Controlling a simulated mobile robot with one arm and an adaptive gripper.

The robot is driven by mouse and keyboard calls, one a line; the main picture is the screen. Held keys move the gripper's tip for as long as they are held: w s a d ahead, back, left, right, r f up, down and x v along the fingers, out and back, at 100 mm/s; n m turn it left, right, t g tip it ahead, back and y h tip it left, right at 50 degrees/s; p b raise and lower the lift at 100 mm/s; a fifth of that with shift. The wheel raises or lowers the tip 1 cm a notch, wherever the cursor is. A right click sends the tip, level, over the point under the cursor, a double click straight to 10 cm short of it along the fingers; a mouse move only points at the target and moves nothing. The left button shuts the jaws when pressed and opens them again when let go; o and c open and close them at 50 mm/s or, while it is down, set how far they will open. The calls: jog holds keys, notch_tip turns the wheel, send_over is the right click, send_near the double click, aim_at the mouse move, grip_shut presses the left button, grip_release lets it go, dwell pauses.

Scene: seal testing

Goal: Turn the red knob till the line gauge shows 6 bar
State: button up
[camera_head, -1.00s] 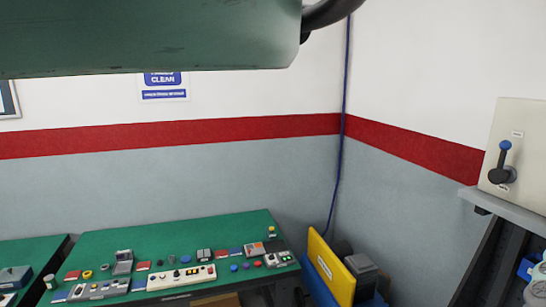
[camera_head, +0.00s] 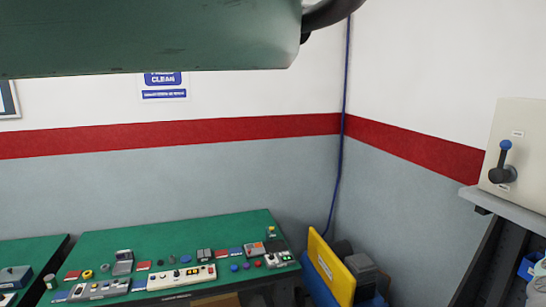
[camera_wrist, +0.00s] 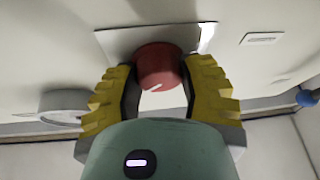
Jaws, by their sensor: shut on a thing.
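In the wrist view the red knob (camera_wrist: 160,68) sits on a pale plate on a light panel. A short white mark shows on its lower face. The yellow ribbed fingers of my gripper (camera_wrist: 158,82) are closed on it, one on each side. A round grey-white dial housing (camera_wrist: 62,104) stands to the left of the knob, seen edge-on. Its face is hidden, so no reading shows, and I cannot tell whether it is the line gauge. The head view shows neither the knob nor my fingers.
A blue-tipped lever (camera_head: 504,160) is on a cream panel at the right of the head view. A green bench (camera_head: 120,240) holds several small devices. A yellow board (camera_head: 330,268) leans in the corner. A small label (camera_wrist: 262,39) is right of the knob.

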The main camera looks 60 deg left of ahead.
jog(key=shift+c, duration=1.4)
jog(key=shift+m, duration=0.5)
